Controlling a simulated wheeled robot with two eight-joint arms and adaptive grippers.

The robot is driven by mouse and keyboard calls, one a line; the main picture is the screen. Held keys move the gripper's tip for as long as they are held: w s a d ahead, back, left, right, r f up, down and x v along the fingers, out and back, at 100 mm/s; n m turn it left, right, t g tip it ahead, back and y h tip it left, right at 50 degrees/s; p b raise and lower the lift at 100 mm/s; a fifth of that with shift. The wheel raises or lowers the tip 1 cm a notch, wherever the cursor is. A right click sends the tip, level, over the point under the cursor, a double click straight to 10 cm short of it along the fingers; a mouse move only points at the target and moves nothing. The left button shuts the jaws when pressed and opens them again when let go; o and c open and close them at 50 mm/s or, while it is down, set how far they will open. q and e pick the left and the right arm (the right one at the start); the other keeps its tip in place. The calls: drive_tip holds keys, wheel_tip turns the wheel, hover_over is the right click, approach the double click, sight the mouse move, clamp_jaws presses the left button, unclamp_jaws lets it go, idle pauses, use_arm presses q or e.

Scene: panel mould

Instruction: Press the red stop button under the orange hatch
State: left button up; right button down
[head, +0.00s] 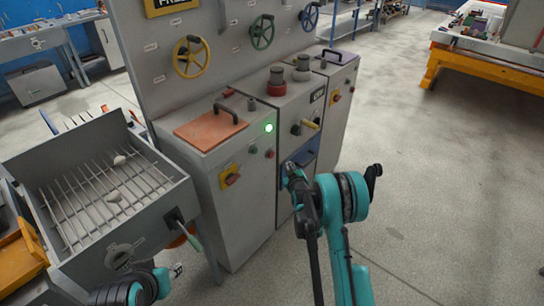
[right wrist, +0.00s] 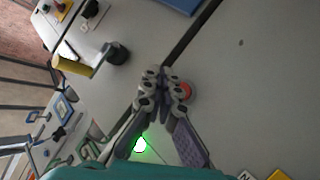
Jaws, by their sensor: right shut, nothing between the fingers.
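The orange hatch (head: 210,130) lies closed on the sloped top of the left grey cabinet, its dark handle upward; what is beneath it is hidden. A small red round button (head: 269,153) shows on the cabinet's front, below a lit green lamp (head: 268,128). My right gripper (head: 290,170) is in front of the cabinets, to the right of the hatch and lower. In the right wrist view its fingers (right wrist: 166,80) are shut and empty. A red round part (right wrist: 187,90) shows partly behind the fingertips; I cannot tell whether they touch it. My left gripper is out of view.
A red-and-yellow switch (head: 232,178) sits lower on the cabinet front. A yellow-handled lever (head: 309,124) sticks out of the middle cabinet. A grey tray with a wire grid (head: 100,190) stands at left.

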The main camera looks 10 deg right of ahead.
drive_tip(key=w+a, duration=0.4)
drive_tip(key=w, duration=0.1)
drive_tip(key=shift+w, duration=0.1)
idle(1.5)
drive_tip(key=shift+w+a, duration=0.2)
drive_tip(key=shift+w, duration=0.05)
drive_tip(key=shift+w+a, duration=0.3)
drive_tip(key=shift+w, duration=0.1)
idle(0.8)
drive_tip(key=shift+s+d, duration=0.5)
drive_tip(key=shift+s, duration=0.2)
drive_tip(key=shift+s+d, duration=0.8)
drive_tip(key=shift+s, duration=0.2)
drive_tip(key=shift+s+d, duration=0.75)
drive_tip(key=shift+s, duration=0.25)
